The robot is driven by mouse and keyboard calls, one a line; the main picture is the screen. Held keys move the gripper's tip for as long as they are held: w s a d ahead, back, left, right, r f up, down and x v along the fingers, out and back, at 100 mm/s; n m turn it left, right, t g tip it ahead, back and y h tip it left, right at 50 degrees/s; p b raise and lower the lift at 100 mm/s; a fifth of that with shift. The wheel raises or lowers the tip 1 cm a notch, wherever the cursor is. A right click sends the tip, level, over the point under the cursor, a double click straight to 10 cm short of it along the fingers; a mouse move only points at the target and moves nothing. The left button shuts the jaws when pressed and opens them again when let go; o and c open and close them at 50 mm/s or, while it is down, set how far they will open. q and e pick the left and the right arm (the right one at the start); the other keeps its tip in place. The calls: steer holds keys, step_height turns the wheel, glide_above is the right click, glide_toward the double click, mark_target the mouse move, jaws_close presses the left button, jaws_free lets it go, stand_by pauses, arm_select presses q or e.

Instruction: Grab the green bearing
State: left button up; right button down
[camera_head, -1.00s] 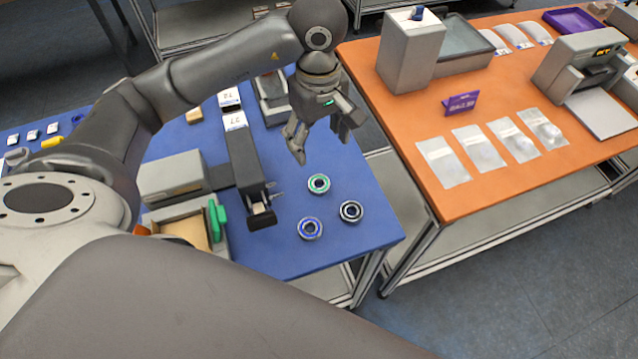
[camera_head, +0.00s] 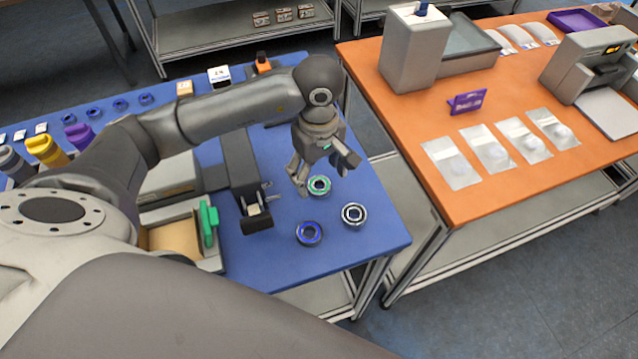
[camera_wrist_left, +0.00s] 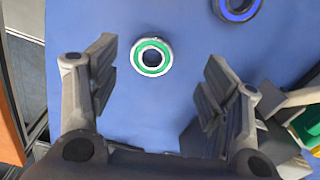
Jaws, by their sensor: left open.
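The green bearing (camera_head: 319,185) lies flat on the blue table, a ring with a green band around a dark hole. In the left wrist view the green bearing (camera_wrist_left: 151,57) sits between and just ahead of the two fingers. My left gripper (camera_head: 320,183) is open and empty, low over the table right at the bearing. Its spread fingers also show in the left wrist view (camera_wrist_left: 162,85), one on each side and apart from the ring. My right gripper is not in view.
An orange table (camera_head: 420,110) with clear bags is at the right, across a gap.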

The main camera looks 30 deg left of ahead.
mark_target(320, 186)
arm_select(q)
steer(key=f+p, duration=0.1)
steer(key=f, duration=0.1)
steer(key=w+f+p, duration=0.1)
steer(key=f, duration=0.1)
steer(key=shift+f, duration=0.1)
steer(key=shift+a+f, duration=0.1)
steer(key=shift+f, duration=0.4)
steer(key=c, duration=1.2)
